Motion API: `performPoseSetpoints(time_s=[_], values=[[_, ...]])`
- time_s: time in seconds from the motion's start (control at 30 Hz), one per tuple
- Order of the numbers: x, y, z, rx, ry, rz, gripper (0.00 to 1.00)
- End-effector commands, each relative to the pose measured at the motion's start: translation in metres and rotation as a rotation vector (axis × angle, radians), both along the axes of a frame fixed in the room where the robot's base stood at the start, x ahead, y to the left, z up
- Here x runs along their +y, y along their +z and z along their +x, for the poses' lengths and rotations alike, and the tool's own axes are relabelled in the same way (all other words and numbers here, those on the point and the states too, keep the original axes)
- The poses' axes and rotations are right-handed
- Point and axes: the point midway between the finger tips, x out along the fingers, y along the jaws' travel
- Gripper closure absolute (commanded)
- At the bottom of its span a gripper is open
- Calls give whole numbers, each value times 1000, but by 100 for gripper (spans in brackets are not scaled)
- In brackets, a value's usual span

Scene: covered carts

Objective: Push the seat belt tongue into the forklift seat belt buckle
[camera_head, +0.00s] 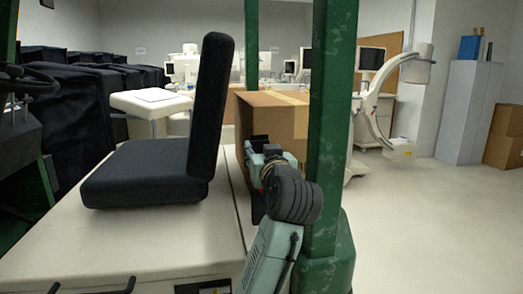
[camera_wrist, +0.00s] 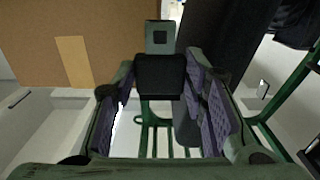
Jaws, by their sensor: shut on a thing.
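The seat belt tongue, a black grip (camera_wrist: 160,75) with a grey-green plate that has a square hole, shows in the wrist view. My gripper (camera_wrist: 160,92) has a finger on each side of the black grip and is shut on it; the plate points away from my wrist. In the head view my gripper (camera_head: 266,158) is in front of the cardboard box, right of the black forklift seat (camera_head: 150,172), and the tongue cannot be made out. The seat also shows as a dark shape in the wrist view (camera_wrist: 222,35). I cannot make out the buckle in either view.
A large cardboard box (camera_head: 275,112) stands close behind my gripper. A thick green post (camera_head: 331,100) rises just right of my arm. The seat's tall backrest (camera_head: 211,95) is to the left. Open floor (camera_head: 430,220) lies at the right. Black-covered carts (camera_head: 85,100) stand at back left.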

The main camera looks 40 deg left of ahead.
Motion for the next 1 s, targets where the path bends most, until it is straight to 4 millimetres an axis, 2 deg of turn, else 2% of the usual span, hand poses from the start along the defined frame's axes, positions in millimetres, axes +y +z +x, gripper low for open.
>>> performPoseSetpoints(time_s=[0.03, 0.2, 1.0], values=[[-1, -8, 0, 0, -1, 0, 90], [-1, -17, 0, -1, -2, 2, 90], [0, -18, 0, 0, 0, 1, 90]])
